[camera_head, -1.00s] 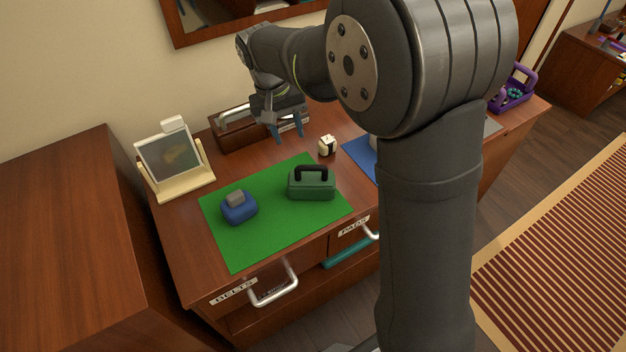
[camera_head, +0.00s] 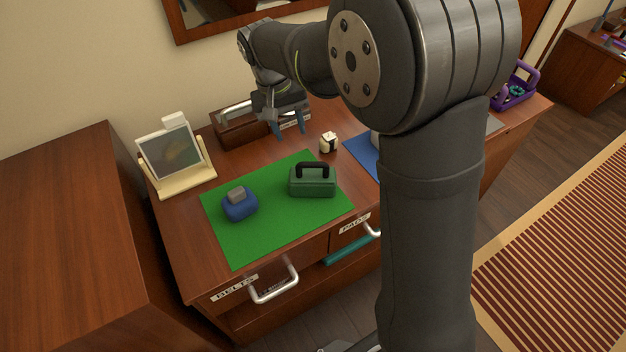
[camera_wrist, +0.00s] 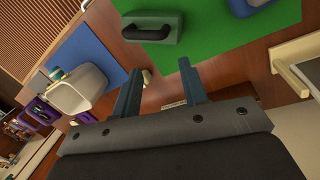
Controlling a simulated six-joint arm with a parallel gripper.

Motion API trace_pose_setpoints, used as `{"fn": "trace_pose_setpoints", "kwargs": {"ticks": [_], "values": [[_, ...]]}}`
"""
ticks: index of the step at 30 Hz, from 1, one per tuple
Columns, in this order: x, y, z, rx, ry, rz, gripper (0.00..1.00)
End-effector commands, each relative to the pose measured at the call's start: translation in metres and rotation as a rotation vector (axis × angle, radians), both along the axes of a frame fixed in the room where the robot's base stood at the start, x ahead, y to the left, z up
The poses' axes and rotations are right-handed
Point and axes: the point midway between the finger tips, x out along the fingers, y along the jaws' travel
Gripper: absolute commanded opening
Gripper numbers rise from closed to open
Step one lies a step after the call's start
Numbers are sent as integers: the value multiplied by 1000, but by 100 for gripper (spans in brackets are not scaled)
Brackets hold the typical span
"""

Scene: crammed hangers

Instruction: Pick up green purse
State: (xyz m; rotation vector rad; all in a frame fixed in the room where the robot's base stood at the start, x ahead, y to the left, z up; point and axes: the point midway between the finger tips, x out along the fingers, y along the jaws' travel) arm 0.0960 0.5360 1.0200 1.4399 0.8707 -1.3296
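The green purse (camera_head: 312,184) with a black arched handle stands upright on the right part of the green mat (camera_head: 260,236). In the wrist view the purse (camera_wrist: 152,24) shows at the top, with its handle toward the fingers. My gripper (camera_head: 289,130) is above the back of the desk, behind the purse and apart from it. In the wrist view the gripper (camera_wrist: 159,88) has its two blue-grey fingers spread, with nothing between them.
A blue purse (camera_head: 239,206) sits left of the green one. A small cream-and-black object (camera_head: 328,142) stands behind the mat. A framed stand (camera_head: 175,160) is at left, a wooden box (camera_head: 237,130) at the back. Drawer handles (camera_head: 275,289) stick out in front.

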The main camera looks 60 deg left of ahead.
Motion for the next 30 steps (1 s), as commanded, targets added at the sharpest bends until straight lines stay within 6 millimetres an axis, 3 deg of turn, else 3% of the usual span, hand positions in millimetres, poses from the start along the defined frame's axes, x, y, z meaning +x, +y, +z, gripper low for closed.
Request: {"fn": "trace_pose_setpoints", "kwargs": {"ticks": [5,21,27,30], "values": [[5,-3,5,29,-1,-144,40],[34,-30,41,190,13,-1378,40],[40,-36,50,208,18,-1702,40],[41,-38,52,211,18,-1780,40]]}}
